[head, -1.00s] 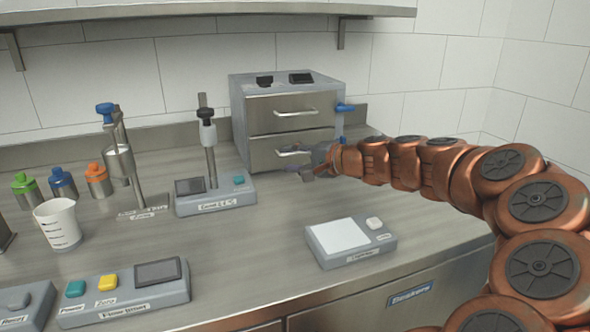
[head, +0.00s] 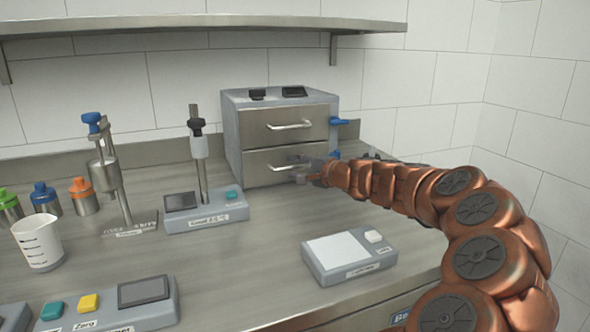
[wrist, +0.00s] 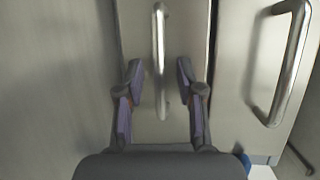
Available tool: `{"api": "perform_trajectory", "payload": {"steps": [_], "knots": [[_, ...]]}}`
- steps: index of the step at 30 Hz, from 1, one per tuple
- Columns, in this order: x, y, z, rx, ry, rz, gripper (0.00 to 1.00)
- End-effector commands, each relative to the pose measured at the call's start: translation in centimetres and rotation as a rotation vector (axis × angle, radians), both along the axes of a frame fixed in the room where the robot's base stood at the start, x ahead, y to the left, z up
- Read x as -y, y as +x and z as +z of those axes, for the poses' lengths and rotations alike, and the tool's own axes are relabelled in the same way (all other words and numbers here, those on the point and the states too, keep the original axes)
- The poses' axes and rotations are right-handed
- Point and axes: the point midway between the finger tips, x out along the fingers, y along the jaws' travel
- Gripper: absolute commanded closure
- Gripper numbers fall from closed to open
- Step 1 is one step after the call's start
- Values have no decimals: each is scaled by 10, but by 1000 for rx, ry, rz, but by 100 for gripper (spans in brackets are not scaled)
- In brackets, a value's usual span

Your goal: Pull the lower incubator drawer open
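The incubator (head: 228,135) is a grey box with two steel drawers at the back of the counter. Its lower drawer (head: 260,172) looks shut, flush under the upper drawer (head: 262,124). The lower drawer's bar handle (head: 284,167) is partly hidden by my gripper (head: 304,175), which is in front of its right part. In the wrist view, my gripper (wrist: 158,72) is open, with one finger on each side of the lower handle (wrist: 159,40). Gaps show between the fingers and the bar. The upper drawer's handle (wrist: 290,65) is to the right there.
A stand with a grey base (head: 205,212) is left of the incubator. A flat device with a white plate (head: 338,250) lies on the counter in front of my arm. Bottles and a white beaker (head: 38,243) are far left. A shelf (head: 200,38) runs above.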

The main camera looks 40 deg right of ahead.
Motion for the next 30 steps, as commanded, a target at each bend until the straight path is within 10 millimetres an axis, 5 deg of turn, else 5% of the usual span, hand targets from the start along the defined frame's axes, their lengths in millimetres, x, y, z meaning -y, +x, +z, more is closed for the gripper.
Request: {"api": "perform_trajectory", "payload": {"steps": [12, 23, 30], "knots": [[-3, 6, -1, -1, -1, 3, 63], [-2, 6, -2, -1, -1, 3, 100], [-2, 6, -2, -1, -1, 3, 100]]}}
